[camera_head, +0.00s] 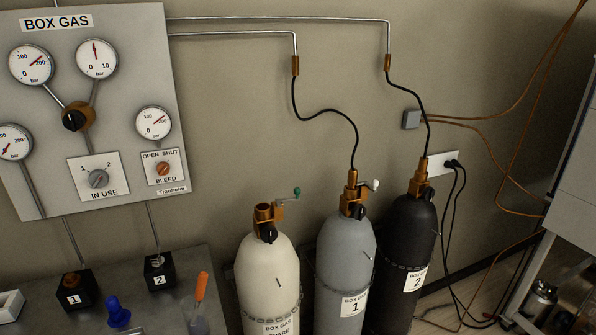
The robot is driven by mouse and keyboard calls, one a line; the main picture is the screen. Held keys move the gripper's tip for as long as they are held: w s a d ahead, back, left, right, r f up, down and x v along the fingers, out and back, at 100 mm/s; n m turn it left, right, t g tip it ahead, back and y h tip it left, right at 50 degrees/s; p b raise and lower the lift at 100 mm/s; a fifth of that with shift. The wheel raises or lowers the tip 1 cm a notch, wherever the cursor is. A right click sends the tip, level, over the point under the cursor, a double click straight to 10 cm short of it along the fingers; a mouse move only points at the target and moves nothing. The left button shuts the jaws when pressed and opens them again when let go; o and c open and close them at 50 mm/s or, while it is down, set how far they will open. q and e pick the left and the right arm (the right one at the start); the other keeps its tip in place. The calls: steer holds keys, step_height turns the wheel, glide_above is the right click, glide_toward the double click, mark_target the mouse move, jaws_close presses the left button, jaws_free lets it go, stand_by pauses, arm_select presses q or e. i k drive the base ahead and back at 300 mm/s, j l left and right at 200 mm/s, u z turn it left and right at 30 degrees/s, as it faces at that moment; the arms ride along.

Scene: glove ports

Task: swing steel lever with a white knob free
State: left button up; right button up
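The steel lever with a white knob (374,185) sits at the brass valve (352,193) on top of the grey cylinder labelled 1 (346,250). It points to the right, toward the black cylinder labelled 2 (410,240). Only a short piece of its steel arm shows, and I cannot tell what it bears against. A similar lever with a green knob (296,191) sticks out to the right from the brass valve of the cream cylinder (268,265). Neither of my grippers is in view.
Black hoses (325,112) rise from the grey and black cylinders' valves to wall pipes. A chain (340,275) crosses the cylinders. A gauge panel (100,120) hangs at left above a bench (195,262) with an orange-handled tool (201,287). A metal frame (527,275) stands at right.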

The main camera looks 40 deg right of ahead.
mark_target(375, 184)
steer(key=l+z, duration=0.1)
steer(key=z, duration=0.7)
steer(key=l+z, duration=0.15)
steer(key=z, duration=0.25)
steer(key=i+z, duration=0.1)
steer(key=z, duration=0.3)
steer(key=i+j+u, duration=0.35)
steer(key=i, duration=0.15)
